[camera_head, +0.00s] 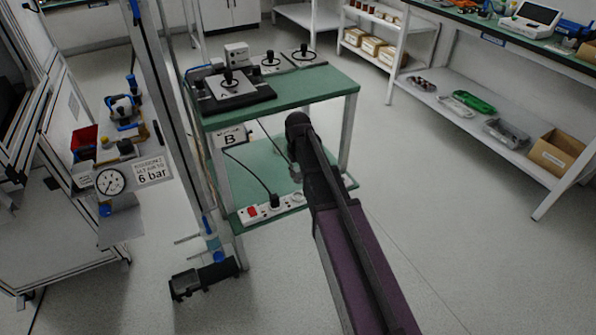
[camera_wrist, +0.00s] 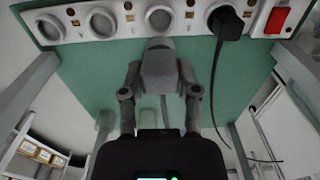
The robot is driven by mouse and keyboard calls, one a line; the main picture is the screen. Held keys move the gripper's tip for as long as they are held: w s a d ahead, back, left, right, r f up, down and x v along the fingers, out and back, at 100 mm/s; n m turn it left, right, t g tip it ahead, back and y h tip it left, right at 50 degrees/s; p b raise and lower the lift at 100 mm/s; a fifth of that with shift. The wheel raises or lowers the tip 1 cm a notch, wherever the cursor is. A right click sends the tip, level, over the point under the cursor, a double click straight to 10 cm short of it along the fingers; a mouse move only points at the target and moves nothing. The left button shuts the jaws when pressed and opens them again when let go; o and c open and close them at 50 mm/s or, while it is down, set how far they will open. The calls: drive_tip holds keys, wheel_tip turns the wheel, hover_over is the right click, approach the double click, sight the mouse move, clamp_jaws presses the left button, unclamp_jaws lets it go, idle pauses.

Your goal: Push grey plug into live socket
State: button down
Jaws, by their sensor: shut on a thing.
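My gripper (camera_wrist: 159,85) is shut on the grey plug (camera_wrist: 158,60), with one finger on each side of its body. In the wrist view the plug points up at the white socket strip (camera_wrist: 76,34), just below a round open socket (camera_wrist: 160,19). I cannot tell whether the plug touches the strip. Its thin cable (camera_wrist: 165,110) hangs between the fingers. Two more open sockets are on the left. A black plug (camera_wrist: 226,22) sits in the socket beside the red switch (camera_wrist: 278,18). In the head view the strip (camera_head: 242,219) lies on the lower green shelf, left of my gripper (camera_head: 296,168).
The strip lies on the bench's lower green shelf (camera_head: 255,160). A black cable (camera_wrist: 216,90) runs from the black plug. The upper green top (camera_head: 310,88) carries several joystick-like devices above my gripper. A bench leg (camera_head: 347,130) stands right of it. Open floor is on the right.

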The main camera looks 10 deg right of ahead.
sight(298, 180)
drive_tip(key=shift+f+b, duration=2)
drive_tip(key=shift+f, duration=0.15)
drive_tip(key=shift+f+b, duration=2.15)
drive_tip(key=shift+b, duration=0.05)
idle(0.8)
drive_tip(key=shift+c, duration=1.3)
unclamp_jaws()
drive_tip(key=shift+r, duration=0.1)
wheel_tip(298, 180, up, 9)
drive_tip(key=p, duration=0.9)
drive_tip(key=s+d+f+b, duration=0.2)
drive_tip(key=s+d, duration=0.1)
drive_tip(key=s, duration=0.3)
drive_tip(key=s+d+f+b, duration=0.2)
drive_tip(key=s+d, duration=0.2)
drive_tip(key=s, duration=0.3)
drive_tip(key=shift+s+d+f, duration=0.15)
drive_tip(key=shift+s+d, duration=0.05)
drive_tip(key=shift+s, duration=0.05)
